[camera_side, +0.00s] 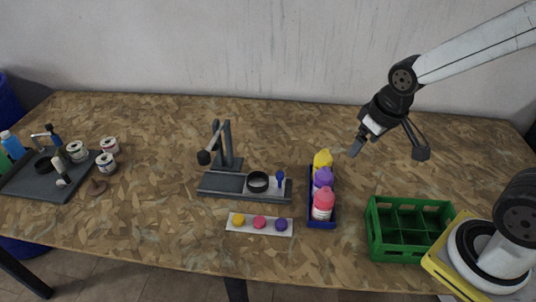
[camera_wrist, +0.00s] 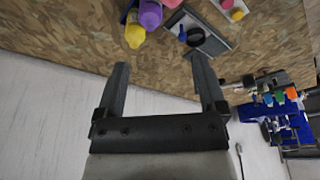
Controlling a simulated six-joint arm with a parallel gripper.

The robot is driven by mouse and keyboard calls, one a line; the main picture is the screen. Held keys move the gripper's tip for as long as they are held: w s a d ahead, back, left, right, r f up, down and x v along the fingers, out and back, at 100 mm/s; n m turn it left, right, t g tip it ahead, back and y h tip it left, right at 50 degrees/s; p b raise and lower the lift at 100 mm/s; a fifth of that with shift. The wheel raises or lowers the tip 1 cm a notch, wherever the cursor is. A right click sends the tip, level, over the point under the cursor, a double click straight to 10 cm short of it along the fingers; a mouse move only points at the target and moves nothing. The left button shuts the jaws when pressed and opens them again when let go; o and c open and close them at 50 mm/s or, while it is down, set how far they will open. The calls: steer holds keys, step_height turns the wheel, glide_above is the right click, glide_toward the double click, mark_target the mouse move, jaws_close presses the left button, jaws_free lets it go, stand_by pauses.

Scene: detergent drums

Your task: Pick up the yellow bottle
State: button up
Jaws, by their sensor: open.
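The yellow bottle (camera_side: 322,159) stands at the back end of a narrow blue tray (camera_side: 311,214), behind a purple bottle (camera_side: 323,178) and a pink bottle (camera_side: 322,204). In the wrist view the yellow bottle (camera_wrist: 135,35) shows near the top, beyond my fingertips and left of the middle between them. My gripper (camera_side: 356,147) is open and empty. It is above the table, to the right of the yellow bottle and apart from it. Both fingers of my gripper (camera_wrist: 162,68) show in the wrist view with nothing between them.
A green divided crate (camera_side: 375,240) stands to the right of the blue tray. A dark press stand (camera_side: 228,155) with a black ring (camera_side: 258,181) is to the left. A white strip (camera_side: 233,228) with coloured caps lies in front. Cans (camera_side: 107,163) stand far left. The back right table is clear.

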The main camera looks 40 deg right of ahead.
mark_target(323, 162)
steer(key=w+d+r+n+t+y, duration=0.1)
steer(key=w+d+n+t+y, duration=0.2)
steer(key=w+d, duration=0.5)
steer(key=w+d+r+n+t, duration=0.25)
steer(key=w+d+t, duration=0.3)
steer(key=w, duration=0.45)
steer(key=s+f+n+g+y, duration=0.3)
steer(key=s+f+n+y, duration=0.25)
steer(key=y, duration=0.25)
step_height(323, 162, down, 19)
steer(key=m, duration=0.1)
steer(key=shift+s+d+h, duration=0.15)
steer(key=shift+d+h, duration=0.15)
steer(key=shift+d, duration=0.1)
steer(key=shift+a, duration=0.1)
steer(key=shift+x, duration=3.8)
steer(key=shift+r, duration=0.1)
